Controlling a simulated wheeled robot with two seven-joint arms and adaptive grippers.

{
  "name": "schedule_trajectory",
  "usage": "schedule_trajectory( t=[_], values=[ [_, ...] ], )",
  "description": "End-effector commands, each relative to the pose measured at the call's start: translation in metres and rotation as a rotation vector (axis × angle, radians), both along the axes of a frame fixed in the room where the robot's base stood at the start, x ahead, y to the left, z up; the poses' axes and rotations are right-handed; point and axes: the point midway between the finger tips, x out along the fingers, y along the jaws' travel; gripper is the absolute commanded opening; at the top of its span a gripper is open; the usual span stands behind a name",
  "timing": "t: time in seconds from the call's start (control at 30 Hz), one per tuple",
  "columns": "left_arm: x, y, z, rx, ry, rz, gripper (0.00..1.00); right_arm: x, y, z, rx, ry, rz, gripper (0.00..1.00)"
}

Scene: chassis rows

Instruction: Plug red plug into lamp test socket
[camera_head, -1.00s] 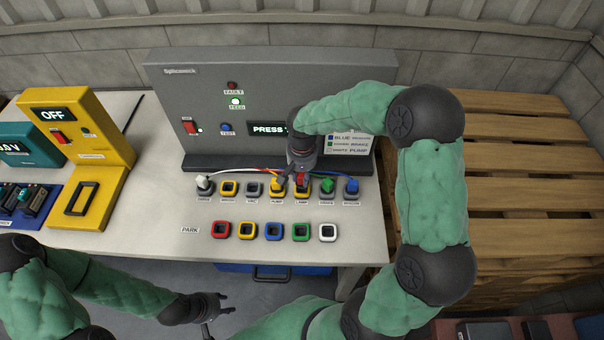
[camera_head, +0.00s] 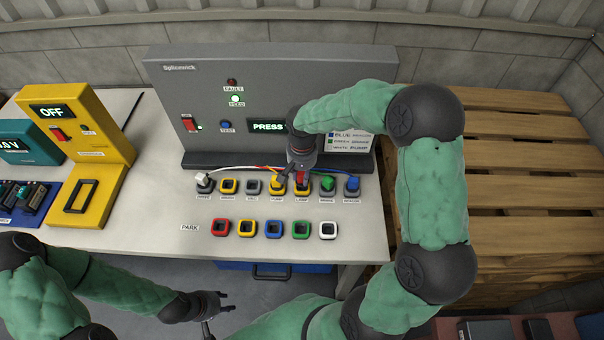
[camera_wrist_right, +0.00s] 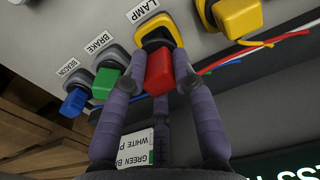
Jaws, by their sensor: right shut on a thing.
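The red plug (camera_wrist_right: 158,72) is between the fingers of my right gripper (camera_wrist_right: 160,85), shut on it. The lamp test socket (camera_wrist_right: 160,32) has a yellow rim and a LAMP label. The plug's front end meets the socket's dark opening; how deep it sits I cannot tell. In the head view the red plug (camera_head: 302,176) shows under my right gripper (camera_head: 302,168), at the LAMP socket (camera_head: 303,191). My left gripper (camera_head: 226,302) is open and empty, low in front of the table.
A yellow plug (camera_wrist_right: 237,12) stands on one side of the red plug; a green plug (camera_wrist_right: 105,82) and blue plug (camera_wrist_right: 74,102) on the other. Coloured cables run behind them. A row of empty park sockets (camera_head: 273,229) lies in front. The grey panel (camera_head: 200,85) rises behind.

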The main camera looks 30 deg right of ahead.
Motion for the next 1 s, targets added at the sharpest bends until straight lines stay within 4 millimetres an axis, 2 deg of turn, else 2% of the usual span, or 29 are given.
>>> schedule_trajectory(
  t=[1.0],
  values=[
    [0.0,0.0,-0.013,0.0,0.0,0.0,0.4,0.0,0.0,-0.018,0.0,0.0,0.0,0.0]
  ],
)
